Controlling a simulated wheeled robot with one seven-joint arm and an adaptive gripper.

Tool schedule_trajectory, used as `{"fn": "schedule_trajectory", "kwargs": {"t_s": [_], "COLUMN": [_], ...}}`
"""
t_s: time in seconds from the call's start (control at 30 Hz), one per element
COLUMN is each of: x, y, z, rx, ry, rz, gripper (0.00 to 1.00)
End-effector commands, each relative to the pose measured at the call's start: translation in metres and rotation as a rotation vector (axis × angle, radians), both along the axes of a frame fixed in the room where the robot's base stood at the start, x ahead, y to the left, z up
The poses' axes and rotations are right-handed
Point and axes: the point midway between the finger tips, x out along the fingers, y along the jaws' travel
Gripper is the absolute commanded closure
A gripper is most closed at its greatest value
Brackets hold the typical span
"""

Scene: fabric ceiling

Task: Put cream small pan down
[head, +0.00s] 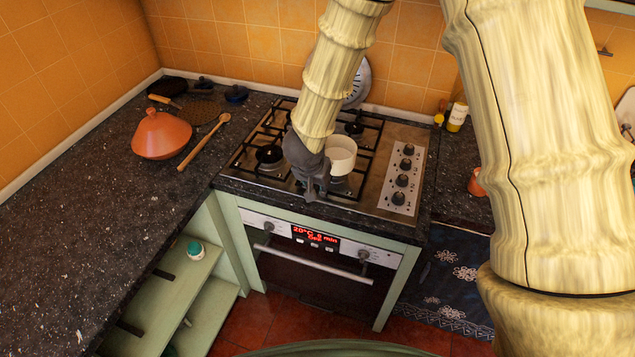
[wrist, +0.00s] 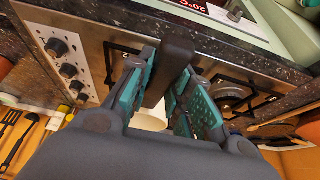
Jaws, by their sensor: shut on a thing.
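The cream small pan (head: 341,155) is over the right part of the gas stove (head: 270,180), upright as far as I can see. I cannot tell whether its base touches the burner grate. My gripper (head: 312,188) is just left of and in front of the pan, near the stove's front edge. In the wrist view my gripper (wrist: 165,95) has its teal pads on either side of the pan's dark handle (wrist: 172,65), shut on it. A little of the cream pan body (wrist: 148,122) shows below the handle; the rest is hidden behind the gripper.
Stove knobs (head: 403,178) line the right side of the hob. An orange tagine (head: 163,134) and a wooden spoon (head: 204,142) lie on the dark counter (head: 70,215) at left. A yellow bottle (head: 457,114) stands at right. The counter's front left is clear.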

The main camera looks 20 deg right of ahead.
Motion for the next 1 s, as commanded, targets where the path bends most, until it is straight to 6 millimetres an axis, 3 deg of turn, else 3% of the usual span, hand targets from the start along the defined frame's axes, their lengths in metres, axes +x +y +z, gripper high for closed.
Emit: {"fn": "schedule_trajectory", "kwargs": {"t_s": [0.53, 0.57, 0.67, 1.0], "x": [0.0008, 0.0008, 0.0006, -0.0005], "y": [-0.0001, -0.0002, -0.0001, 0.0005], "z": [-0.0038, -0.0039, -0.004, -0.0044], "rx": [0.0, 0.0, 0.0, 0.001], "ry": [-0.002, -0.002, -0.002, 0.001], "rz": [-0.001, -0.001, 0.0, 0.0], "gripper": [1.0, 0.74, 0.56, 0.54]}}
